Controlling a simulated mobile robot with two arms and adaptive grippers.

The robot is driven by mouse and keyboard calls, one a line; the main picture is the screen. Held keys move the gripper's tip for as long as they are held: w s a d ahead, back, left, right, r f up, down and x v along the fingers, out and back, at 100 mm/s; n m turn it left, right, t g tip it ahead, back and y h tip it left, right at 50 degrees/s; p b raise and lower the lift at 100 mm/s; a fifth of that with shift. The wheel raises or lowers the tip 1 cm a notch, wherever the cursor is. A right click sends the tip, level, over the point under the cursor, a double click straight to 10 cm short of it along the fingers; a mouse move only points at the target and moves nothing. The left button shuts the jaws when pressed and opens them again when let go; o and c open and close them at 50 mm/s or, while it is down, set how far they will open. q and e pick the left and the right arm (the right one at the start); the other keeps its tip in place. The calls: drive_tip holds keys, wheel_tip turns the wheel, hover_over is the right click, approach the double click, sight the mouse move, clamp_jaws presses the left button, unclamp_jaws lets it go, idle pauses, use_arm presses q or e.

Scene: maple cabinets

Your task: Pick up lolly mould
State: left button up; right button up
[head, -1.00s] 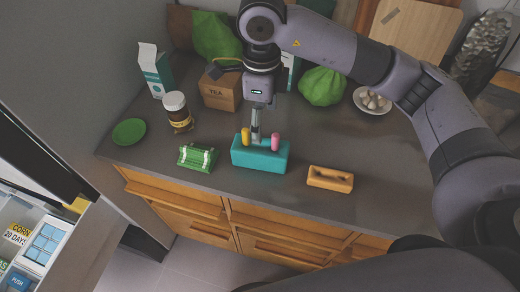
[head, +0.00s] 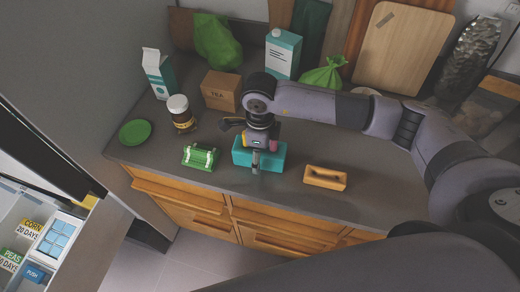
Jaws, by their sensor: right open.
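The lolly mould (head: 274,158) is a teal block on the grey counter near its front edge. Its yellow and pink handles are mostly hidden behind my right gripper (head: 256,167). That gripper points down over the front middle of the mould, with its fingers overlapping the teal front face in the picture. It is open, and I cannot tell whether it touches the mould. My left gripper is not in view.
A green and white item (head: 201,158) lies left of the mould, an orange block (head: 325,177) right. A jar (head: 181,115), tea box (head: 221,91), cartons (head: 283,54) and green bags (head: 323,75) stand behind. A green plate (head: 135,132) is far left.

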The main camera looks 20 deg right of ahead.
drive_tip(key=c, duration=1.5)
